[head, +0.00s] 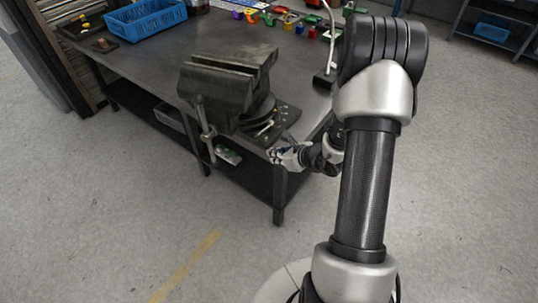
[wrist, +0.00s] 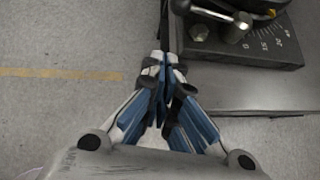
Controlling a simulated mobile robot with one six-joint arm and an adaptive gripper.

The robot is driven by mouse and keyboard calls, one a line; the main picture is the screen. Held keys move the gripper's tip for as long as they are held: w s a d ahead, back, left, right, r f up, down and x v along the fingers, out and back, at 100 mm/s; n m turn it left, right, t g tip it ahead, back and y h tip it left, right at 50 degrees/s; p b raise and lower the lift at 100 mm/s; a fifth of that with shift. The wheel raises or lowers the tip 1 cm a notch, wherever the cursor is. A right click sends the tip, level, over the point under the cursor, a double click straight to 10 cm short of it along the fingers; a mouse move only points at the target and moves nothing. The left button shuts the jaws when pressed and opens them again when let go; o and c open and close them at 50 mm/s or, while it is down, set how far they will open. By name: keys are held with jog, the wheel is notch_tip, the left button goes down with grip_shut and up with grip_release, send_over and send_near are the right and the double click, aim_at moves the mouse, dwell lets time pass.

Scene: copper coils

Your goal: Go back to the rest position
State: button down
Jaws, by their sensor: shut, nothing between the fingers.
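My gripper (wrist: 163,68) is shut and empty in the wrist view, its blue and grey fingers meeting at the tips. In the head view my gripper (head: 274,156) shows small and partly hidden, beside the front right corner of the workbench (head: 150,60). It looks lower than or level with the bench top edge; the exact gap to the edge cannot be told. My arm rises in the right half of the head view. No copper coil can be made out for certain.
A large dark vise (head: 228,85) stands on the bench corner close to my gripper; its base (wrist: 235,45) shows in the wrist view. A blue crate (head: 146,18) and several coloured parts (head: 283,14) lie farther back. Open grey floor (head: 450,170) lies to the right.

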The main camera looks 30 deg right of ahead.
jog(key=p+v, duration=0.2)
jog(key=v, duration=0.6)
jog(key=shift+r, duration=0.4)
jog(key=shift+r, duration=0.1)
